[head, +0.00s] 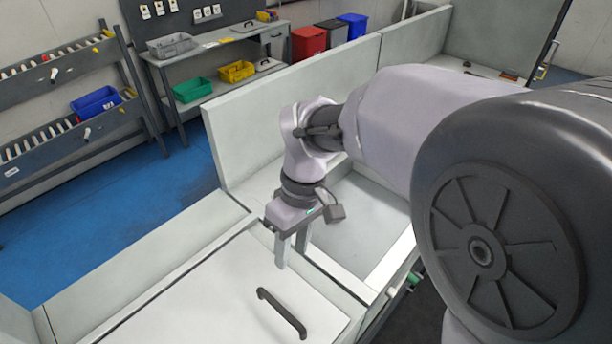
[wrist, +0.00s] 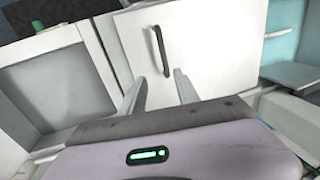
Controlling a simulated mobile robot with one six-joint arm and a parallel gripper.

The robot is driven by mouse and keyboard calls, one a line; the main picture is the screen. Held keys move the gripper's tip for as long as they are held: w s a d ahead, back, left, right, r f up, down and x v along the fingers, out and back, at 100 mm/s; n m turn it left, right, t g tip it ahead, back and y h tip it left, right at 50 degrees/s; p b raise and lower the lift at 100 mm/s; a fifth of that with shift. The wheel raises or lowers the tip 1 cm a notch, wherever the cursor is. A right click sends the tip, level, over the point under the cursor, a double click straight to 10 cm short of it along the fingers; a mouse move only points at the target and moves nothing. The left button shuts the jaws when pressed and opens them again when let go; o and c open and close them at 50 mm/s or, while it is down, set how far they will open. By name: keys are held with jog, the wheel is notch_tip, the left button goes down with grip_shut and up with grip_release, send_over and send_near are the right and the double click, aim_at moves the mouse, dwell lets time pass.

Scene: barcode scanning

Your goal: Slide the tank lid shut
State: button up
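The tank lid (head: 195,300) is a flat white panel in the lower part of the head view. It carries a dark bar handle (head: 281,313) near its right side. The lid (wrist: 205,45) and handle (wrist: 160,52) also show ahead of the fingers in the wrist view. My gripper (head: 291,258) points down near the lid's edge by the opening, behind the handle in the head view. Its two fingers (wrist: 159,80) are apart with nothing between them, and it is not on the handle. The tank opening (head: 370,215) is uncovered to the right of the gripper, partly hidden by my arm.
A high white wall (head: 290,105) runs behind the tank. A small green part (head: 413,279) sits by the tank's front edge at right. Shelves with a blue bin (head: 97,102) and a bench with green and yellow bins (head: 237,71) stand farther back across blue floor.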

jog(key=b, duration=0.3)
send_near(281, 308)
jog(key=b+x, duration=0.3)
jog(key=x, duration=0.5)
jog(key=shift+f+b, duration=0.25)
jog(key=shift+b, duration=0.15)
grip_shut()
dwell(0.4)
